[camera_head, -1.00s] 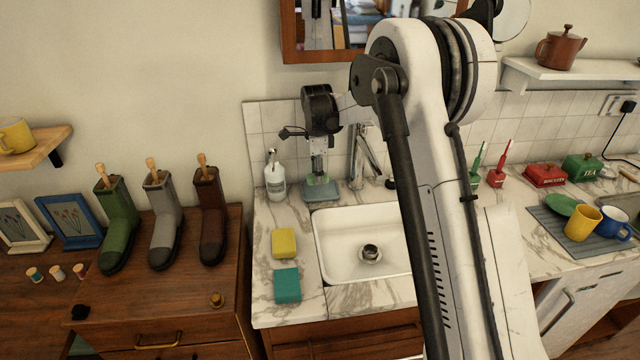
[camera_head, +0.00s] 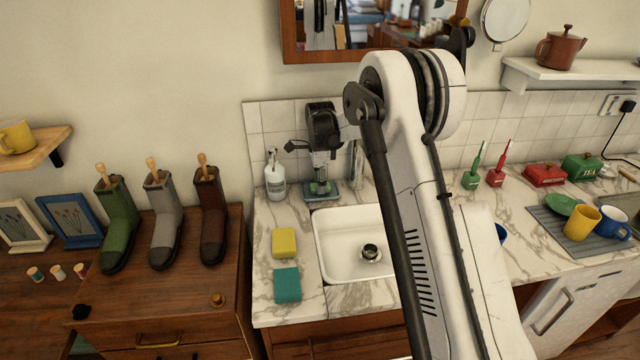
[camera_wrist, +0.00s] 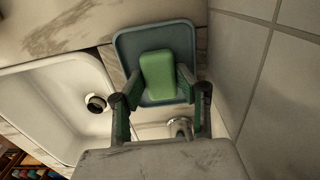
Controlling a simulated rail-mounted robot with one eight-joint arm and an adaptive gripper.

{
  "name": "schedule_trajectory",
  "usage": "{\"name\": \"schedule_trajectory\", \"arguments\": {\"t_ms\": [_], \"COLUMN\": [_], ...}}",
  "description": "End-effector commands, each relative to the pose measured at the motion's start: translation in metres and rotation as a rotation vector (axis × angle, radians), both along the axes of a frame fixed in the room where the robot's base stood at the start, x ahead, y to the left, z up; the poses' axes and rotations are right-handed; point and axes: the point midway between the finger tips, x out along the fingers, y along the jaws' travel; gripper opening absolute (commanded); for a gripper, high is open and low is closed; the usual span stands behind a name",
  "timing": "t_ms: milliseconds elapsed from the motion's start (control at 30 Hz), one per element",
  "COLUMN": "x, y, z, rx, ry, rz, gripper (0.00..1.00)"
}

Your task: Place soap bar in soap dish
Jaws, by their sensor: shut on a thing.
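The soap bar (camera_wrist: 158,76) is a green rounded block. In the wrist view it lies between the fingertips of my gripper (camera_wrist: 160,82), which is shut on it. The soap dish (camera_wrist: 124,44) is a shallow blue-grey square tray, and the bar is inside its outline. In the head view my gripper (camera_head: 320,184) points down over the dish (camera_head: 335,197) at the back left of the counter. The fingers largely hide the bar there, and I cannot tell whether it touches the dish floor.
The white sink (camera_head: 331,248) is in front of the dish. A soap dispenser (camera_head: 275,180) stands close on the left and the faucet (camera_head: 357,160) on the right. A yellow sponge (camera_head: 284,243) and a teal sponge (camera_head: 287,285) lie left of the sink. The tiled wall (camera_wrist: 275,85) is close behind.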

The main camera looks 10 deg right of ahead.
Motion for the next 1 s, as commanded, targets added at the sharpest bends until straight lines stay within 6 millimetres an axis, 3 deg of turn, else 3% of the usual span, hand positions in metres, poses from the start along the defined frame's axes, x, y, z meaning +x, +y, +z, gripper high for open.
{"name": "schedule_trajectory", "arguments": {"t_ms": [67, 100, 233, 600, 1000], "x": [0.0, 0.0, 0.0, 0.0, 0.0], "y": [0.0, 0.0, 0.0, 0.0, 0.0], "z": [-0.003, -0.004, -0.003, 0.002, 0.06], "rx": [0.0, 0.0, 0.0, 0.0, 0.0], "ry": [0.0, 0.0, 0.0, 0.0, 0.0], "rz": [0.0, 0.0, 0.0, 0.0, 0.0], "gripper": [0.0, 0.33, 0.5, 0.51, 0.51]}}
